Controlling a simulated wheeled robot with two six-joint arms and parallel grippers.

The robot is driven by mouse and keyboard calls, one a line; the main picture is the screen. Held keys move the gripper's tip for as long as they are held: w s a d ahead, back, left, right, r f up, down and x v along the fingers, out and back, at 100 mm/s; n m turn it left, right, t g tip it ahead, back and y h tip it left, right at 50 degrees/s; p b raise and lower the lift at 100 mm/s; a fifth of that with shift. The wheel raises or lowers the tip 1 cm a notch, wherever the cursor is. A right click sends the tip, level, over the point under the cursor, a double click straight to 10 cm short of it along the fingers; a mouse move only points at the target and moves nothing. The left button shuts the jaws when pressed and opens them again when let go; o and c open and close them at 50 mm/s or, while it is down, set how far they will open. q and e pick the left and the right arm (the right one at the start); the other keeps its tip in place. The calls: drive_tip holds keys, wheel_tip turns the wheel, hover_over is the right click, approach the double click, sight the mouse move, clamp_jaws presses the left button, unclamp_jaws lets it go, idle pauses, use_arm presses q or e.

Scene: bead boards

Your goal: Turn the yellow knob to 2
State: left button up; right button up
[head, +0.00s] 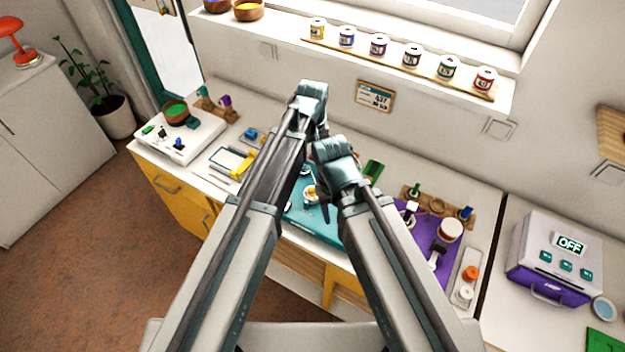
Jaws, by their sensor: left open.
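A teal board (312,228) lies on the white counter, partly hidden behind my two arms. On it a small yellow knob (310,192) with a pale surround shows in the gap between my arms. The dark fingers of my left gripper (323,203) are just right of the knob, above the board, open. I cannot tell whether they touch the knob. The knob's number marks are too small to read. My right gripper is hidden behind my right arm.
A purple board (425,238) with a white-topped jar (451,230) lies right of the teal board. A white box (180,145) with a green-filled bowl stands left. A device (560,255) reading OFF stands far right. Spools (411,55) line the back shelf.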

sight(312, 188)
use_arm(q)
drive_tip(key=shift+f, duration=0.15)
wheel_tip(312, 188, down, 14)
drive_tip(key=b, duration=1.4)
drive_tip(key=shift+r, duration=0.2)
clamp_jaws()
